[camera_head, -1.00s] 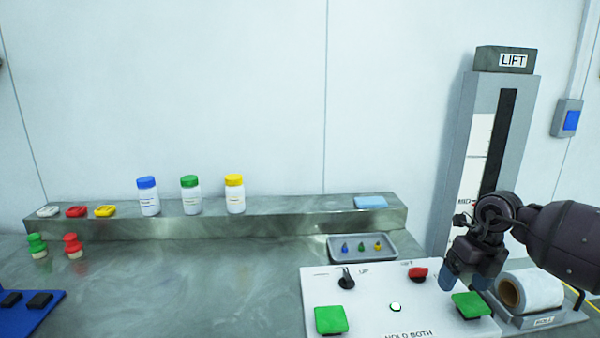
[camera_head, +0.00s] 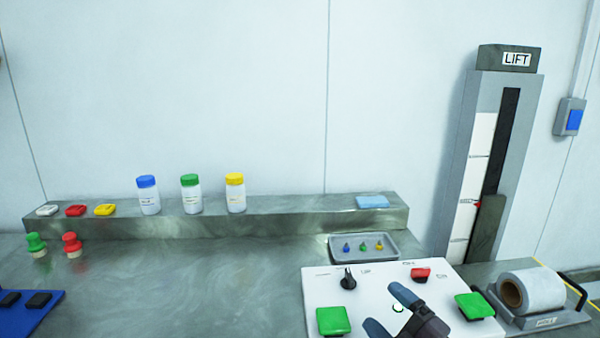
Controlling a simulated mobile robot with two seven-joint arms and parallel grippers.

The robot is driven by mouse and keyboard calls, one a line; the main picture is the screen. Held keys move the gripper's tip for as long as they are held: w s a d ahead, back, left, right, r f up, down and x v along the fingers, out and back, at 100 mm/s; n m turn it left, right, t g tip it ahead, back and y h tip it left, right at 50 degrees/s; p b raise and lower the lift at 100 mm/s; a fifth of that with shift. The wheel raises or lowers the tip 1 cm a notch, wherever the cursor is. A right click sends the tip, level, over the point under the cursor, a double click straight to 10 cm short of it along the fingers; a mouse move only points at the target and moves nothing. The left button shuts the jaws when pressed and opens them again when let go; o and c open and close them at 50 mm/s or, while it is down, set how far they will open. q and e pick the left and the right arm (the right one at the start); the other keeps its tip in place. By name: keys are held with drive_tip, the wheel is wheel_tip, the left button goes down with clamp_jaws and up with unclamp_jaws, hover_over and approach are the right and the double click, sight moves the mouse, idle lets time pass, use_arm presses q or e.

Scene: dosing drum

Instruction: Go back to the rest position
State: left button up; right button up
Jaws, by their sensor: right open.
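My right gripper (camera_head: 392,308) is at the lower edge of the head view, over the front middle of the white control panel (camera_head: 318,290). Its two fingers are apart with nothing between them. It hides part of the panel's front and its lettering. The panel carries a green button (camera_head: 333,321) at left, another green button (camera_head: 474,306) at right, a black switch (camera_head: 348,279) and a red switch (camera_head: 421,273). My left gripper is not in view.
A lift column (camera_head: 457,150) stands behind the panel at right, with a paper roll (camera_head: 530,290) beside it. A tray (camera_head: 364,255) with small coloured pieces lies behind the panel. Three capped bottles (camera_head: 190,194) stand on the back ledge. The middle counter is clear.

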drive_tip(key=s+d+f+m+g+h, duration=0.4)
drive_tip(key=s+d+f+m+h, duration=0.75)
drive_tip(key=m+h, duration=0.35)
drive_tip(key=s+f+m+g+y, duration=0.1)
drive_tip(key=s+f+m+g, duration=0.3)
drive_tip(key=s, duration=0.5)
drive_tip(key=s+f+m+g+y, duration=0.1)
drive_tip(key=s+f+m+g, duration=0.15)
drive_tip(key=s+g, duration=0.5)
drive_tip(key=w+f+n+t, duration=0.1)
drive_tip(key=w+f+t, duration=0.4)
drive_tip(key=f+t, duration=0.5)
drive_tip(key=shift+w+d+n+y, duration=0.35)
drive_tip(key=shift+d+y, duration=0.05)
drive_tip(key=shift+r, duration=0.1)
